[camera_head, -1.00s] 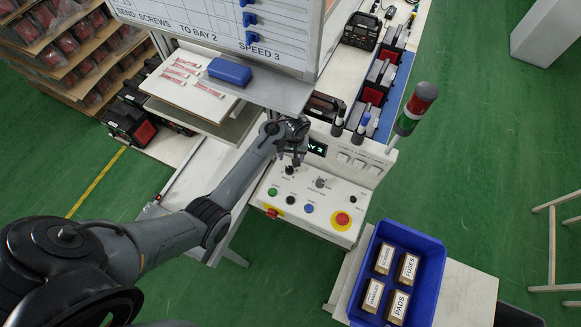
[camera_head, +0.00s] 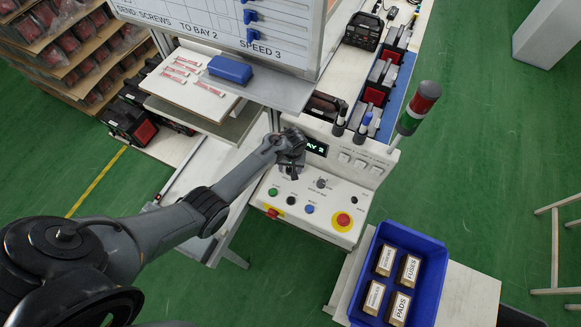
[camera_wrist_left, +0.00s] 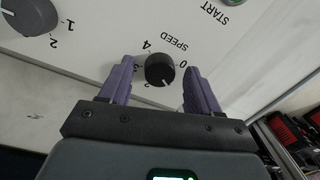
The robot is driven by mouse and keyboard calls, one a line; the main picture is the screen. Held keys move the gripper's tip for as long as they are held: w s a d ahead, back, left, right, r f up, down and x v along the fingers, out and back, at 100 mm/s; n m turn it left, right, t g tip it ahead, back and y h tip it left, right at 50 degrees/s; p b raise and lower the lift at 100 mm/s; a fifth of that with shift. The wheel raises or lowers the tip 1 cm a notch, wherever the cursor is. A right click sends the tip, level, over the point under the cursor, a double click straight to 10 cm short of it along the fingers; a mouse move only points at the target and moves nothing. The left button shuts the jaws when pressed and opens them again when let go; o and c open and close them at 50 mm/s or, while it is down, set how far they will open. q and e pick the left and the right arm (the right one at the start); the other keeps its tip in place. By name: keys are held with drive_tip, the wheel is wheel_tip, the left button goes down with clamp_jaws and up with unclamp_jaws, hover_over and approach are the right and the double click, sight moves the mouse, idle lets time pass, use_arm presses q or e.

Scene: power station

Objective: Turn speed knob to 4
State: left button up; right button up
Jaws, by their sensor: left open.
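The speed knob (camera_wrist_left: 160,69) is small, black and round, on a white panel beside the printed word SPEED in the left wrist view. The numbers 0 and 4 are clear around it; 2 and 3 are partly covered. A small white mark shows on its lower edge, but I cannot tell exactly which number it points at. My left gripper (camera_wrist_left: 159,88) is open, with one purple finger on each side of the knob and gaps between. In the head view my left gripper (camera_head: 291,174) is over the control panel (camera_head: 328,218) and hides the knob. My right gripper is out of view.
A larger grey knob (camera_wrist_left: 28,15) is near the left finger. The panel has a display (camera_head: 314,148), several push buttons and a red emergency stop (camera_head: 343,219). The board (camera_head: 225,28) above reads SPEED 3. A blue bin (camera_head: 431,263) with labelled boxes stands at right.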

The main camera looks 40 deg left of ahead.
use_arm(q)
drive_tip(key=shift+c, duration=0.3)
drive_tip(key=c, duration=1)
